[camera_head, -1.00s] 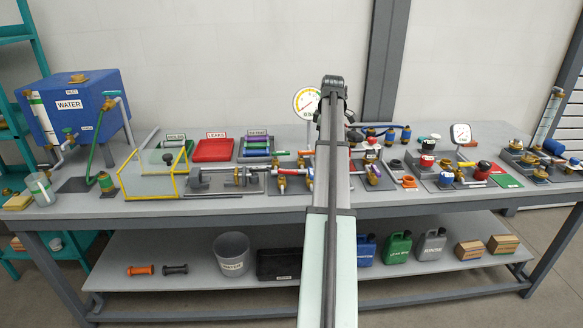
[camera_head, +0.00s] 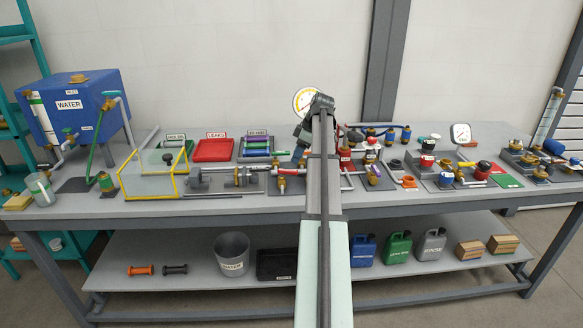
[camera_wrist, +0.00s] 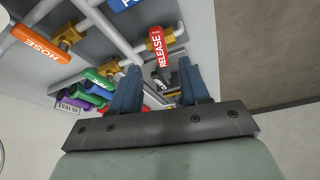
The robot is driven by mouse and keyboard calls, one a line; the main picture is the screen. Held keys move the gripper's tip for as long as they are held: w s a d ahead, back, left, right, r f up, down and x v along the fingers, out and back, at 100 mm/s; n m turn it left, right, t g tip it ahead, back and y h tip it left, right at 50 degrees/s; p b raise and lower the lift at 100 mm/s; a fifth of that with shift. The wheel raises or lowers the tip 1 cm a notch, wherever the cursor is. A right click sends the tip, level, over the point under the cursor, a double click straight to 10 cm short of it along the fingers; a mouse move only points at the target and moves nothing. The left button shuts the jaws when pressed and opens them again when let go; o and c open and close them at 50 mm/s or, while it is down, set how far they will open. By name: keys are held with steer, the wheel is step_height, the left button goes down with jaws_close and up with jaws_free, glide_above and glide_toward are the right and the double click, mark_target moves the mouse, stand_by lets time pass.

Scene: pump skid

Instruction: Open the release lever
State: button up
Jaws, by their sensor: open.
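The red release lever (camera_wrist: 155,45), lettered "RELEASE", shows in the wrist view on a brass valve fitting on a grey pipe. It lies just beyond the fingertips of my gripper (camera_wrist: 161,71), near the middle of the gap as seen there. The two dark blue fingers are apart with nothing gripped. A small dark lettered part shows between the fingers, farther off. In the head view my arm covers part of the bench middle, and I cannot pick out the release lever with certainty.
An orange "HOSE" handle (camera_wrist: 40,43) and grey pipes are near the lever. Green, red and purple pieces (camera_wrist: 92,88) sit left of the fingers. On the bench are a round gauge (camera_head: 305,101), a yellow-edged clear box (camera_head: 150,180) and red tray (camera_head: 213,151).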

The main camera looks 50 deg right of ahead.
mark_target(289, 170)
steer(key=shift+x, duration=3.2)
jaws_close()
